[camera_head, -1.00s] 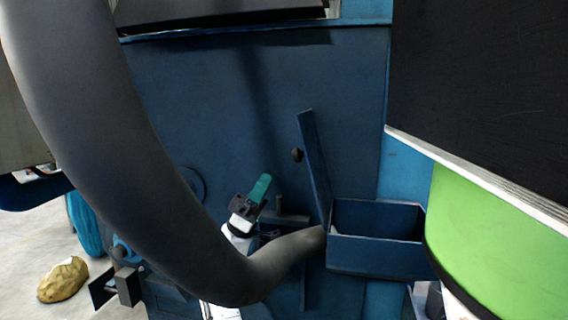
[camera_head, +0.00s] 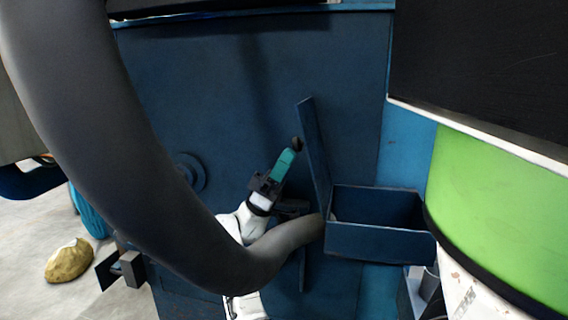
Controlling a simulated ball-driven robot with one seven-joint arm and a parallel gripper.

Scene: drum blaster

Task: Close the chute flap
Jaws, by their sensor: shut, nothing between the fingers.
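The chute flap (camera_head: 314,150) is a dark blue panel standing nearly upright, tilted slightly, at the left side of the chute box (camera_head: 370,242). The box's top is open. A dark round knob (camera_head: 297,144) sticks out from the flap's left face. My gripper (camera_head: 287,158) has teal fingers and is shut and empty. Its tips are at the knob on the left, outer side of the flap; I cannot tell whether they touch. My white wrist runs down behind the thick grey hose, which hides part of it.
The thick grey hose (camera_head: 130,170) curves from the upper left to the box's left side, in front of my arm. A green drum-like body (camera_head: 495,205) and a black panel (camera_head: 480,65) fill the right. A tan lump (camera_head: 68,262) lies on the floor at left.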

